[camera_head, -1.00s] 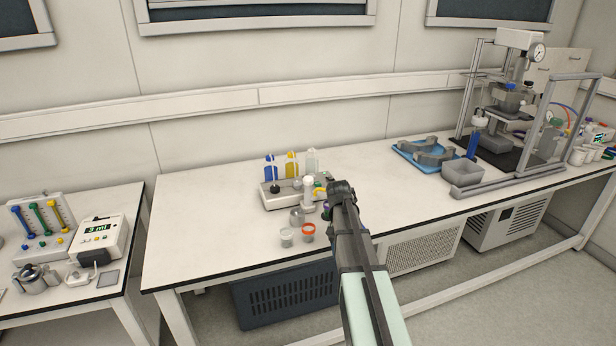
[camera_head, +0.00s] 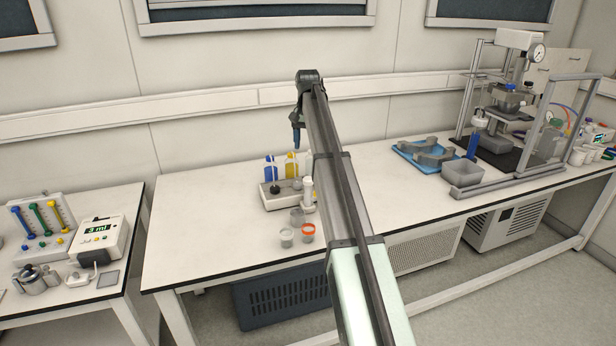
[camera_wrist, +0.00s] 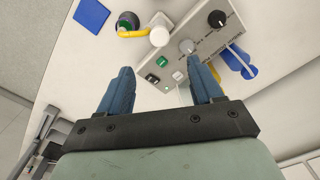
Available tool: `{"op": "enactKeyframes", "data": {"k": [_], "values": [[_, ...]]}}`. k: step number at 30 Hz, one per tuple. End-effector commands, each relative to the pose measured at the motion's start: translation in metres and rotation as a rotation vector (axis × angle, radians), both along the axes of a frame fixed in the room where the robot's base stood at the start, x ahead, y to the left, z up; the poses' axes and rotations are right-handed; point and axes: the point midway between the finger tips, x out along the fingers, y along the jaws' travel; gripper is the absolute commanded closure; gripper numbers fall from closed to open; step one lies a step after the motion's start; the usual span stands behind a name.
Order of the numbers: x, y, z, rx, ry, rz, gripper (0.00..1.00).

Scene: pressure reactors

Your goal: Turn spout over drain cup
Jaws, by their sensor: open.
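In the head view an orange-rimmed cup (camera_head: 308,232) and a pale cup (camera_head: 287,238) stand at the bench front; I cannot tell which is the drain cup. My gripper (camera_head: 296,140) points down, raised above the small apparatus; its blue fingers (camera_wrist: 160,70) are apart and empty. In the head view my arm hides the spout.
The apparatus panel (camera_wrist: 185,50) has knobs and small buttons. A blue tray (camera_head: 408,152) and a grey bin (camera_head: 463,172) lie to the right. The bench left of the apparatus is clear.

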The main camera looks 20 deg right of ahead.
Motion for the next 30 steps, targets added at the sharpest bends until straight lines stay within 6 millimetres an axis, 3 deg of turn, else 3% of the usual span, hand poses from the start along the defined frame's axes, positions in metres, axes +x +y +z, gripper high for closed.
{"op": "enactKeyframes", "data": {"k": [18, 30], "values": [[-0.002, 0.000, -0.103, 0.000, 0.001, 0.000, 0.34], [-0.001, -0.001, -0.128, -0.001, 0.001, 0.000, 0.34]]}}
